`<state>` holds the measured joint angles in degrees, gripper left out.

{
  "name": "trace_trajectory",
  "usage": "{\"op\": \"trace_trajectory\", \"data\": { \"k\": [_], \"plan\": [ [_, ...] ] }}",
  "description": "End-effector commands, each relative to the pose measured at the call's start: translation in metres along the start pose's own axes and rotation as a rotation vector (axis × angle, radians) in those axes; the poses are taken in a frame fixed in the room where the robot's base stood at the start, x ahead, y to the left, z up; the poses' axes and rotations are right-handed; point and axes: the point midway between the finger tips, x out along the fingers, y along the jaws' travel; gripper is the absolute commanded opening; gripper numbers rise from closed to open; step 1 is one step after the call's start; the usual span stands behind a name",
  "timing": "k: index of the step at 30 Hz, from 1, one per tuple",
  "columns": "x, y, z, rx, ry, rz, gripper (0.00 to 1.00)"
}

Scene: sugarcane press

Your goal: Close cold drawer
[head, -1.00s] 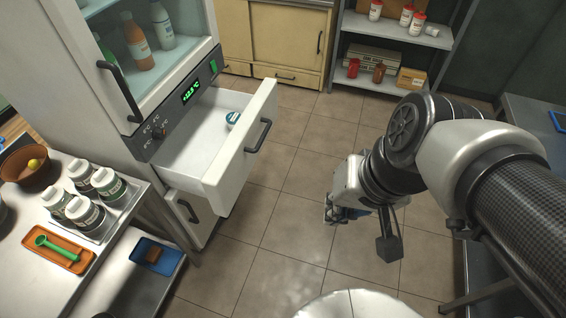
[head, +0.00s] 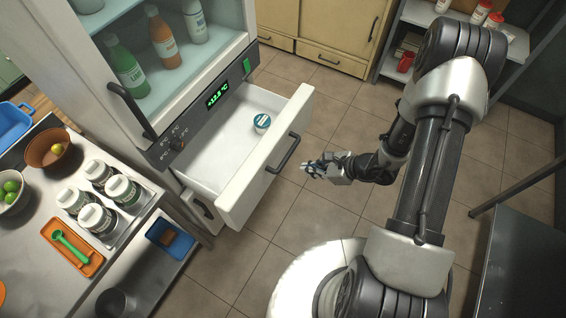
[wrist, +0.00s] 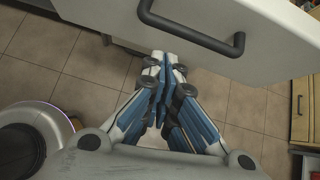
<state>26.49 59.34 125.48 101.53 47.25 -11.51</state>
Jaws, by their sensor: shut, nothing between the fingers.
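The cold drawer (head: 262,170) is pulled out from the white fridge cabinet (head: 120,60), below its control panel. A small white tub with a teal label (head: 262,122) lies inside it. The drawer's dark bar handle (head: 284,153) is on its front face. My gripper (head: 312,168) is shut and empty, just right of the handle and apart from it in the head view. In the wrist view, my gripper (wrist: 162,70) points at the drawer front (wrist: 250,50), with the handle (wrist: 195,32) beyond the fingertips. I cannot tell whether the fingertips touch the front.
A steel counter (head: 30,225) at left holds several jars, an orange tray (head: 72,247) and bowls. A blue tray (head: 171,238) sits on a lower shelf. Shelving (head: 452,22) stands at the back right, and a dark table (head: 505,250) at right. The tiled floor is clear.

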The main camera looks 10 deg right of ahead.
Motion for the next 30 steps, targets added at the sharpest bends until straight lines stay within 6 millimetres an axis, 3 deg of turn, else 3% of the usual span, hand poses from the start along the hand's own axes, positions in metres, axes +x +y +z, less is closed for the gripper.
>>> {"op": "trace_trajectory", "data": {
  "k": [3, 8, 22, 30],
  "plan": [
    [0.008, 0.005, -0.023, 0.090, 0.020, -0.021, 0.00],
    [0.020, 0.006, -0.032, 0.120, 0.028, -0.029, 0.00],
    [0.114, 0.004, -0.035, 0.115, 0.028, -0.026, 0.00],
    [0.137, -0.001, -0.010, 0.116, 0.026, -0.029, 0.00]
  ]
}}
